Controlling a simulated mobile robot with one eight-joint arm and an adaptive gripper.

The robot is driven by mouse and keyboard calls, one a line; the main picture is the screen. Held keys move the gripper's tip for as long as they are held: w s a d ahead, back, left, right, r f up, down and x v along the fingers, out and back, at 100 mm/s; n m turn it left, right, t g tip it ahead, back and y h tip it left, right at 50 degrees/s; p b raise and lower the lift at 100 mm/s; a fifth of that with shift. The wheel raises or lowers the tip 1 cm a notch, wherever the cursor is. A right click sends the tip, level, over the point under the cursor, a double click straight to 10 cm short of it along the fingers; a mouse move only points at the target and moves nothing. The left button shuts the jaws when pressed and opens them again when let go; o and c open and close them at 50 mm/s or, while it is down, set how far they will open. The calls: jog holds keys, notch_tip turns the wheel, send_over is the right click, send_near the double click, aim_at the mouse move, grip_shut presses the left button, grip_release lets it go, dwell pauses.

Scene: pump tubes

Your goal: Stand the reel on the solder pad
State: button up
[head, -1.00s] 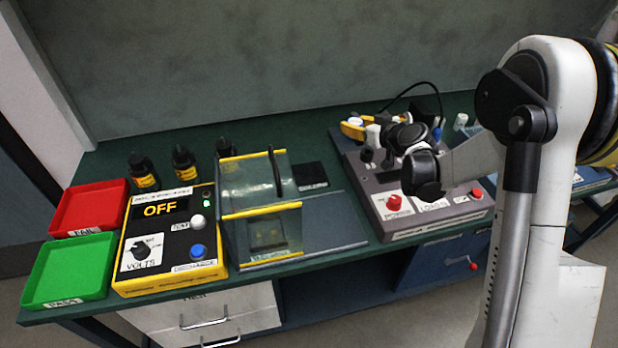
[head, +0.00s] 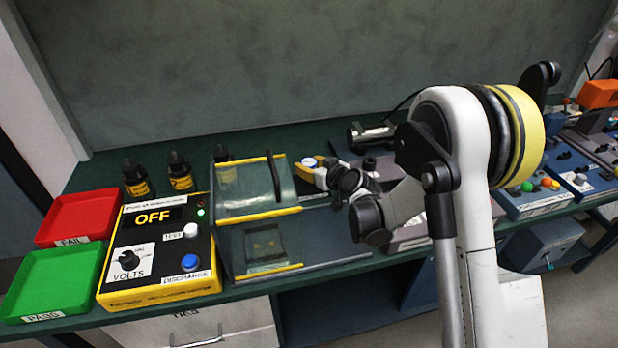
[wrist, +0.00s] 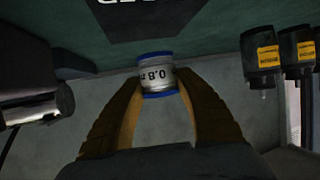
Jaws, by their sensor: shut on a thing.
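The reel (wrist: 156,75) has a white label reading "0.8" and blue ends. In the wrist view it is between the two tan fingers of my gripper (wrist: 159,98), which is shut on it. In the head view the reel (head: 309,162) shows as a small white and blue piece at the yellow fingers of my gripper (head: 317,169). The black solder pad (wrist: 145,14) is at the top of the wrist view, beyond the reel, with part of its white lettering cut off. In the head view the pad is largely hidden around my gripper. The reel's height above the bench is unclear.
A clear hinged cover with a dark handle (head: 273,177) stands close left of my gripper. Black bottles (head: 179,171) stand at the back left, also in the wrist view (wrist: 262,58). A silver and black cylinder (head: 372,132) lies to the right. A yellow tester (head: 158,285) is at front left.

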notch_tip(320, 180, down, 4)
jog(key=shift+r+b, duration=0.1)
jog(key=shift+b, duration=0.9)
jog(key=shift+r, duration=0.15)
jog(key=shift+f, duration=0.2)
jog(key=o, duration=1.3)
jog(key=shift+r, duration=0.15)
jog(key=shift+s+d+r+p, duration=0.2)
jog(key=shift+p, duration=0.15)
jog(key=p+v, duration=0.3)
jog(key=v, duration=0.8)
jog(key=shift+s+d+r+p, duration=0.1)
jog(key=shift+s+r+p, duration=0.05)
jog(key=shift+p, duration=0.2)
